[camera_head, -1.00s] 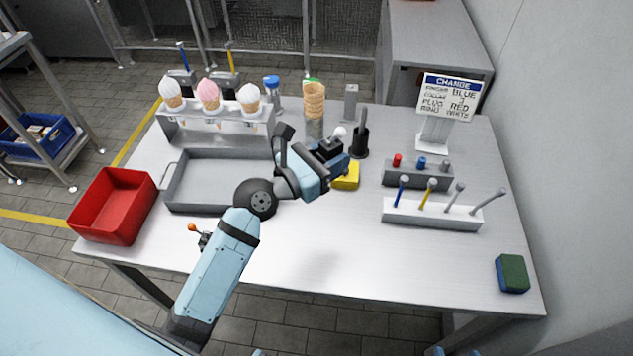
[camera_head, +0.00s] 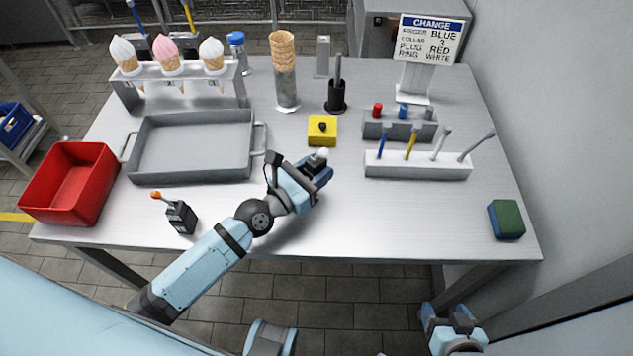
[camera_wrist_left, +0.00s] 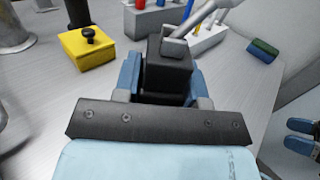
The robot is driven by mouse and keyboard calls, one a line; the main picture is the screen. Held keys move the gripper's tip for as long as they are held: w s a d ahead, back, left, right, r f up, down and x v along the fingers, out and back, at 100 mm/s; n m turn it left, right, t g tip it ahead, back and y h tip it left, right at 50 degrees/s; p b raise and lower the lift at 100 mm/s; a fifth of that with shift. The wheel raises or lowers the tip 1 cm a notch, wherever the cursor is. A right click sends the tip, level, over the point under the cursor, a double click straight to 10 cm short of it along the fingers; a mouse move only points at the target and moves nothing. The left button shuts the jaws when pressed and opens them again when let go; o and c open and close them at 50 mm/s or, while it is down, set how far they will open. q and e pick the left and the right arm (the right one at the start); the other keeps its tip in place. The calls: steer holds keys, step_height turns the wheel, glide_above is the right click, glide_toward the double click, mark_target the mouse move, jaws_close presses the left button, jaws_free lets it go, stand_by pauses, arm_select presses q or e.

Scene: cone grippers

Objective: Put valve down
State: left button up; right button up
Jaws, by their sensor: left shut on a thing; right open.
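The valve is a dark block with a grey lever and a pale knob (camera_head: 320,154). My left gripper (camera_head: 316,172) is shut on it above the middle of the table (camera_head: 400,225). In the left wrist view the valve's dark body (camera_wrist_left: 168,68) sits between the blue fingers, its lever pointing up right. I cannot tell whether its underside touches the table. A similar dark block (camera_head: 180,217) with an orange-tipped lever stands at the table's front left. My right gripper (camera_head: 455,322) is open and empty in front of the table's edge.
A yellow block with a black knob (camera_head: 322,131) stands just behind the valve. A grey tray (camera_head: 140,178) and red bin (camera_head: 108,185) are left. A white rack of levers (camera_head: 420,170) and a green-blue sponge (camera_head: 507,220) are right. The table's front middle is clear.

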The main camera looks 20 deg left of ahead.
arm_select(q)
step_height(320, 180, down, 4)
steer(key=shift+r+b, duration=0.1)
steer(key=shift+b, duration=0.45)
steer(key=shift+f, duration=0.35)
steer(key=o, duration=0.8)
steer(key=shift+o, duration=1)
